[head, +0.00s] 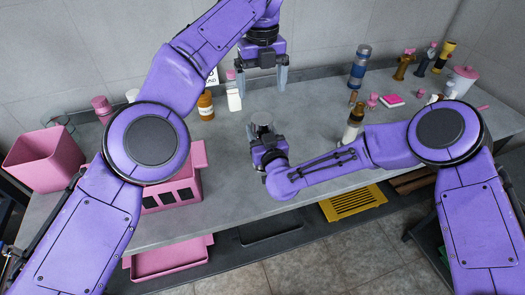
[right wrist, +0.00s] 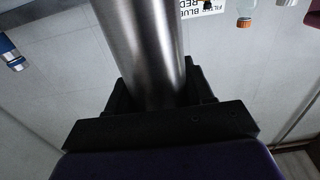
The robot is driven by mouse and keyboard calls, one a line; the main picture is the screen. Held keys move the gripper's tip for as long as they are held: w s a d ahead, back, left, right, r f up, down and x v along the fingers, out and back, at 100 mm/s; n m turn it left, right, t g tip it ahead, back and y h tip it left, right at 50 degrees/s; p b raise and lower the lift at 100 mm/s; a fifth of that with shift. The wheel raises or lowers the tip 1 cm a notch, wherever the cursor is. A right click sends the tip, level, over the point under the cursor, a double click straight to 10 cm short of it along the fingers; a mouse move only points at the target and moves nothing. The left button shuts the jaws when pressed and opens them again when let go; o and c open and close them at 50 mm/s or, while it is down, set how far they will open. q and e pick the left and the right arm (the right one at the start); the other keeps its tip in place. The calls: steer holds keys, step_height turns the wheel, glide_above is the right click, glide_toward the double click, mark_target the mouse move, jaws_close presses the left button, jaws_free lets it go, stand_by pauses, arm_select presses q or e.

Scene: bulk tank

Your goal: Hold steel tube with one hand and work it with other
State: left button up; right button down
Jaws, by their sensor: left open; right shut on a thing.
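The steel tube (right wrist: 147,45) fills the upper middle of the right wrist view, clasped between the dark jaws of my right gripper (right wrist: 155,92). In the head view only a short shiny end of the tube (head: 261,128) shows above my right gripper (head: 264,142), over the middle of the bench. My left gripper (head: 262,82) points down from above, behind the tube in the picture. The rest of the tube is hidden by my right gripper and arm in the head view.
The grey bench (head: 225,150) has free room around the tube. A pink crate (head: 178,192) and pink bin (head: 45,158) stand left. Amber (head: 205,105) and white (head: 234,97) bottles stand behind. A blue flask (head: 359,68) and small items stand at the right back.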

steer(key=shift+c, duration=1.8)
jaws_free()
steer(key=shift+w, duration=0.1)
arm_select(q)
step_height(320, 180, down, 3)
steer(key=b, duration=0.2)
steer(key=shift+r+b, duration=0.1)
steer(key=shift+b, duration=0.25)
arm_select(e)
steer(key=v, duration=1)
steer(key=shift+s, duration=0.25)
steer(key=shift+d, duration=0.1)
